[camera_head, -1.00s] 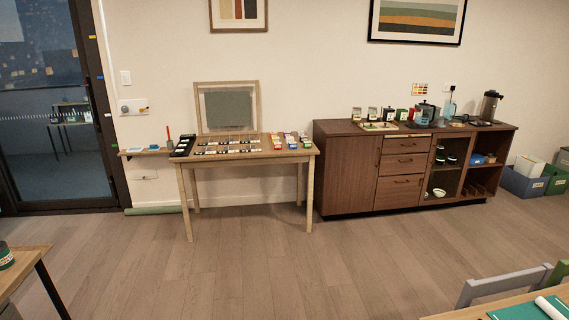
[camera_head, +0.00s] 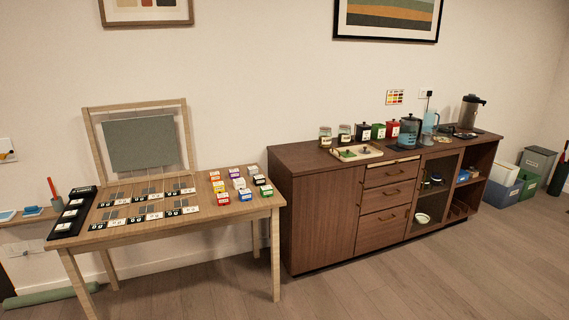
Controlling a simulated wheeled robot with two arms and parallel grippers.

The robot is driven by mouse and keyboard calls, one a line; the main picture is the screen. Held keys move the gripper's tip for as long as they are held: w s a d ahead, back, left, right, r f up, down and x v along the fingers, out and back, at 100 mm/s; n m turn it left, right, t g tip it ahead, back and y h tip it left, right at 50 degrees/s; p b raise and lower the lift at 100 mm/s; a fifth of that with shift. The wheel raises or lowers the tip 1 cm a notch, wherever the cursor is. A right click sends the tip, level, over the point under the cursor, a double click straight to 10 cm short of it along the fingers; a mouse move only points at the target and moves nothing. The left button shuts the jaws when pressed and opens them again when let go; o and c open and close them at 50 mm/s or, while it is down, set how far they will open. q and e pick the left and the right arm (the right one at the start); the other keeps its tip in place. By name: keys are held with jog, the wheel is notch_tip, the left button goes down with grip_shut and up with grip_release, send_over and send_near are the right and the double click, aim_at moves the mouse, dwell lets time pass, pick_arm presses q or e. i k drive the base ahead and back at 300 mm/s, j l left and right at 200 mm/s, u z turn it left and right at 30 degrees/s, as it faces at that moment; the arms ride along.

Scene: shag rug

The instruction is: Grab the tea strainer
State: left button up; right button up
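I cannot make out the tea strainer for certain at this distance. A dark wooden sideboard (camera_head: 325,205) stands against the wall at centre right. On its top is a light tray (camera_head: 357,154) holding small greenish and dark items too small to name. Behind the tray are glass jars (camera_head: 325,138) and black, green and red canisters (camera_head: 378,131). A kettle (camera_head: 411,131) and a tall metal dispenser (camera_head: 469,112) stand farther right. Neither of my grippers is in view.
A wooden table (camera_head: 150,231) at left carries labelled cards, small coloured boxes (camera_head: 238,183) and an upright framed panel (camera_head: 141,144). A green roll (camera_head: 45,296) lies on the floor. Bins (camera_head: 504,191) stand at far right. The wooden floor before the sideboard is clear.

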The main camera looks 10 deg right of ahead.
aim_at(426, 138)
jog(key=i+l+z, duration=0.2)
jog(key=i+z, duration=0.2)
jog(key=i, duration=0.3)
jog(key=i+z, duration=0.45)
jog(key=i, duration=0.2)
jog(key=i+j+z, duration=0.4)
jog(key=i, duration=0.25)
jog(key=i+l, duration=0.15)
jog(key=i, duration=0.4)
jog(key=i+l, duration=0.15)
jog(key=i, duration=0.4)
jog(key=i+l+u, duration=0.35)
jog(key=i, duration=0.15)
jog(key=i+l+u, duration=0.35)
jog(key=i+l, duration=0.05)
jog(key=i, duration=0.05)
